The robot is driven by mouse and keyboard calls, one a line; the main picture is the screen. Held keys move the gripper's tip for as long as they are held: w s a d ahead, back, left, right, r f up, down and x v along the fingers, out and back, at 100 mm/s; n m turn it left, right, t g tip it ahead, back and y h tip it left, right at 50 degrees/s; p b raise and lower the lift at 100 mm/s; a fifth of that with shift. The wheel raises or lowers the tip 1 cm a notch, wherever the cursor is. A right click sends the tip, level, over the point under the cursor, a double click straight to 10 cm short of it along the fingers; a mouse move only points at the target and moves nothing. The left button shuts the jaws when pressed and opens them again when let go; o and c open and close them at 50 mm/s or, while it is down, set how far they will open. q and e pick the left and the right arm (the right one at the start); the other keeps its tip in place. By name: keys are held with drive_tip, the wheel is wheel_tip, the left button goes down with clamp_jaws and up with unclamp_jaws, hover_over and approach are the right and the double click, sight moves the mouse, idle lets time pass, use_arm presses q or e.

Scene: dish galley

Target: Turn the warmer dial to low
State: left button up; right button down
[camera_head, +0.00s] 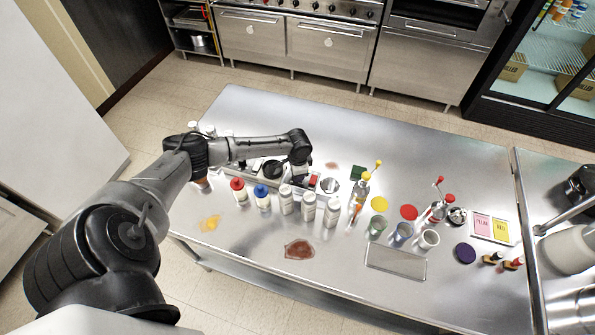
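My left arm reaches in from the left over the steel counter (420,140). Its wrist bends downward, and my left gripper (300,178) points down behind the row of bottles. The fingertips are small and partly hidden, so I cannot tell whether they are open or touching anything. A low unit with a dark round top (272,168), possibly the warmer, sits beside the gripper, partly under my forearm. A small red part (313,181) shows just right of the gripper. I cannot make out the dial or its setting. My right gripper is not in view.
Several bottles, with red (238,188), blue (262,194) and white caps (309,203), stand in front of the gripper. Cups (402,233), a grey tray (394,261) and pink and yellow cards (491,227) lie to the right. The counter's back right is clear.

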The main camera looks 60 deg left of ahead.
use_arm(q)
drive_tip(key=shift+m, duration=0.4)
drive_tip(key=o, duration=0.9)
drive_tip(key=shift+d+r+b, duration=0.15)
drive_tip(key=shift+r+b, duration=0.1)
drive_tip(key=shift+r, duration=3.25)
drive_tip(key=shift+d+r+b, duration=0.15)
drive_tip(key=shift+r+b, duration=0.1)
drive_tip(key=shift+r, duration=3.2)
